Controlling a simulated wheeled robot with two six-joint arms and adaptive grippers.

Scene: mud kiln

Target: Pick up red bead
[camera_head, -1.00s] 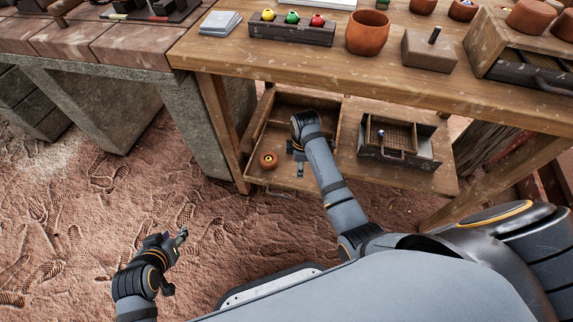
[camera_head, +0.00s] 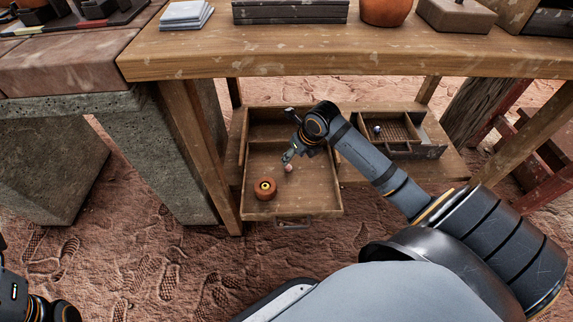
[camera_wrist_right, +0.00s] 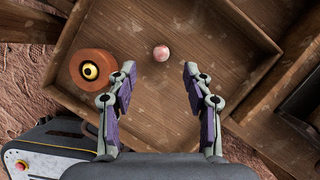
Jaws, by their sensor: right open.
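The red bead, a small pinkish ball (camera_head: 289,168), lies in the open wooden drawer (camera_head: 318,205) under the table. It also shows in the right wrist view (camera_wrist_right: 161,53), just beyond the fingertips and about midway between them. My right gripper (camera_head: 288,156) is over the drawer, close to the bead. In the wrist view my right gripper (camera_wrist_right: 159,70) has its fingers spread with nothing between them. Part of my left gripper (camera_head: 14,290) is at the lower left edge; its fingers are mostly cut off.
An orange-brown round piece with a yellow-ringed centre (camera_head: 265,188) sits in the drawer, left of the bead. A divided box (camera_head: 418,152) stands right of the drawer. The table top (camera_head: 300,62) overhangs behind, and a table leg (camera_head: 203,160) stands left of the drawer.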

